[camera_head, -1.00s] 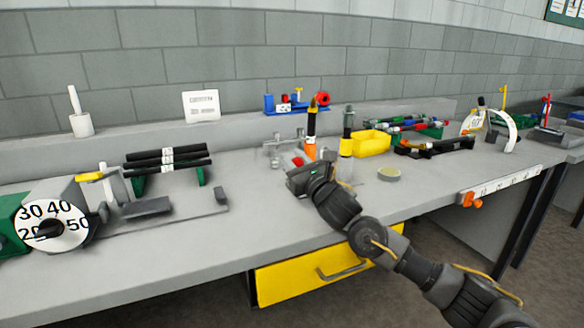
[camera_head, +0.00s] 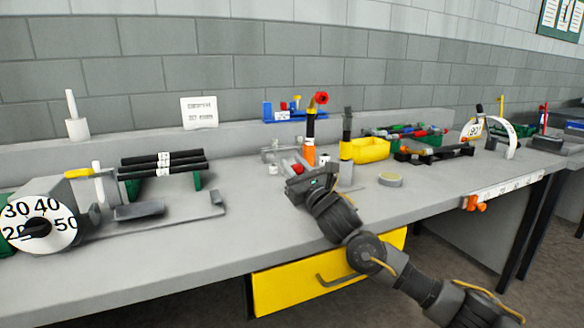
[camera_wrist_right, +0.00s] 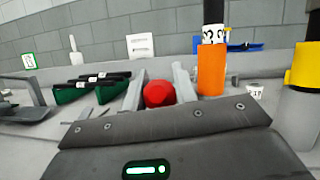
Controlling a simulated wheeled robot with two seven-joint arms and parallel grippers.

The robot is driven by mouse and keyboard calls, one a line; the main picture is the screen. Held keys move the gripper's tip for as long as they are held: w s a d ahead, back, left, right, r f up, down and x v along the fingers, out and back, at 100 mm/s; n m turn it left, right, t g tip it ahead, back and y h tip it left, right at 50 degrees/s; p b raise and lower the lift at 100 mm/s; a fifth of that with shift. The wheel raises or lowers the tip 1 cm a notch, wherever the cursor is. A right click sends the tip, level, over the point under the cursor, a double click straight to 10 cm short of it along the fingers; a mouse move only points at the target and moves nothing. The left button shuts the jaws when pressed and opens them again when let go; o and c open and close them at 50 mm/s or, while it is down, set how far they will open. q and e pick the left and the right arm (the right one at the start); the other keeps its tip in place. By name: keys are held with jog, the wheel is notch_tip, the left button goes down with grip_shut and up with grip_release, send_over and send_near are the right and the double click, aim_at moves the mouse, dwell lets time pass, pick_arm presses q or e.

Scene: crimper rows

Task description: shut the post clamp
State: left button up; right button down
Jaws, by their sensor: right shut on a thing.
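The post clamp seems to be the grey metal fixture (camera_head: 272,153) on the bench behind my right gripper, with a red knob (camera_wrist_right: 160,93). My right gripper (camera_head: 298,172) comes in from the lower right and sits low at the knob, which is partly hidden in the head view. In the right wrist view the red knob shows between two grey finger-like bars (camera_wrist_right: 158,88), and the gripper is shut on it. The clamp's jaw and how far it is closed cannot be made out. My left gripper is in neither view.
An orange post (camera_wrist_right: 211,68) with a black upper part stands just right of the knob. A yellow-and-grey post (camera_head: 346,173) is close on the gripper's right. The bench front is clear.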

jog(key=c, duration=1.4)
grip_release()
jog(key=shift+s+r, duration=0.1)
jog(key=shift+r, duration=0.05)
jog(key=v, duration=0.7)
jog(key=shift+s, duration=0.2)
